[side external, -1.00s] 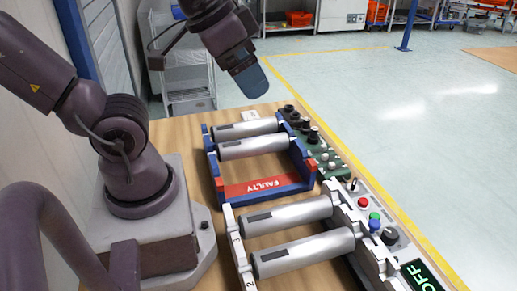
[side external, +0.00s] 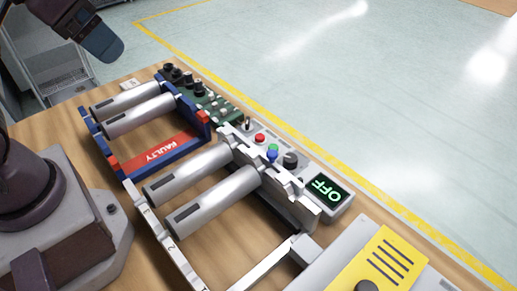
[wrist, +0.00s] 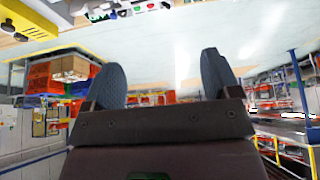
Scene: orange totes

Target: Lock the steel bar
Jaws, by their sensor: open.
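Two steel bars (side external: 188,174) and (side external: 214,208) lie side by side in a white rack with numbered slots (side external: 150,226), their far ends at a grey control panel (side external: 300,177). Two more steel bars (side external: 124,101) and (side external: 138,117) lie in a blue rack marked FAULTY (side external: 100,150). I cannot tell which bar is meant, and no lock is clearly recognisable. My gripper (side external: 103,44) is raised at the upper left, apart from all the bars. In the wrist view my gripper (wrist: 160,66) has its two blue-grey fingers spread, with nothing between them.
The panel carries red (side external: 260,138), green and blue buttons, a black knob (side external: 291,160) and a display (side external: 326,190) reading OFF. A green board (side external: 205,98) stands behind the blue rack. A yellow-topped grey unit (side external: 372,262) is at lower right. Space above the bars is clear.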

